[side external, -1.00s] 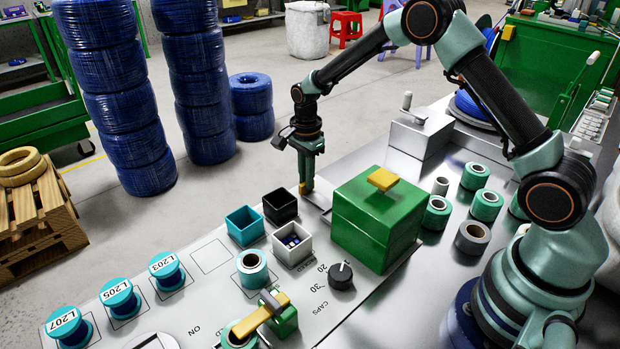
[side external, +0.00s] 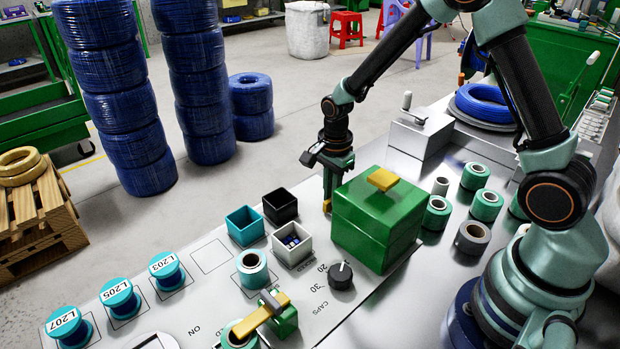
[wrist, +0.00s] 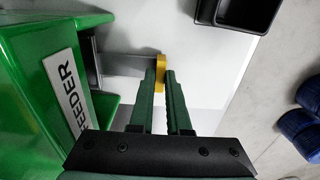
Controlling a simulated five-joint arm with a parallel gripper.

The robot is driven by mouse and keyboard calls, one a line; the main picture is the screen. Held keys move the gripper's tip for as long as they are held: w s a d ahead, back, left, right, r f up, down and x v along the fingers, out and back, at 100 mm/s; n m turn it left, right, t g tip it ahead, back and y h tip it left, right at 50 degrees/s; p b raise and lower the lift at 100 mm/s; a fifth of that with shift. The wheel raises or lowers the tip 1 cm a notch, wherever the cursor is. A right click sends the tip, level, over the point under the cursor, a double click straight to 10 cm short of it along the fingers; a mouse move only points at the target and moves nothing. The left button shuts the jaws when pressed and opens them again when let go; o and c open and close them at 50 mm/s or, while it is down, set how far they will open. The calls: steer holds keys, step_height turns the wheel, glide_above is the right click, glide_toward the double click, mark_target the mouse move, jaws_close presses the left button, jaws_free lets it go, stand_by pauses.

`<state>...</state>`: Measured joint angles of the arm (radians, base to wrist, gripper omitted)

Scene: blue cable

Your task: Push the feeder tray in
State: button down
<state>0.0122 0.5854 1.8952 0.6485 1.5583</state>
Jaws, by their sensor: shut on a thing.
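The green feeder box (side external: 378,222) stands on the panel with a yellow handle on its lid. In the wrist view its FEEDER label shows on the green box (wrist: 25,110). A grey feeder tray (wrist: 125,64) sticks out of the box's open side and ends in a yellow grip (wrist: 160,82). The yellow grip (side external: 327,207) also shows low at my fingertips in the side view. My gripper (side external: 328,195) points down beside the box, with its fingers shut on the yellow grip; the fingers hide part of it in the wrist view (wrist: 164,75).
A black bin (side external: 281,206), a teal bin (side external: 244,226) and a white bin (side external: 291,245) stand left of the feeder. A dial (side external: 341,275) is in front of it. Several spools stand to its right. The panel's far edge is close behind my gripper.

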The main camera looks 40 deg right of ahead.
steer(key=c, duration=0.9)
jaws_free()
steer(key=shift+s, duration=0.2)
steer(key=shift+r, duration=6.05)
steer(key=s+r+n+t, duration=0.1)
steer(key=s+r+n, duration=0.2)
steer(key=n, duration=0.3)
steer(key=s+r+n+t, duration=0.2)
steer(key=s+r+n, duration=0.1)
steer(key=s+n, duration=0.2)
steer(key=s+r+n+t, duration=0.2)
steer(key=s+r+n, duration=0.2)
steer(key=n, duration=0.3)
steer(key=shift+a+r, duration=0.1)
steer(key=shift+a, duration=0.15)
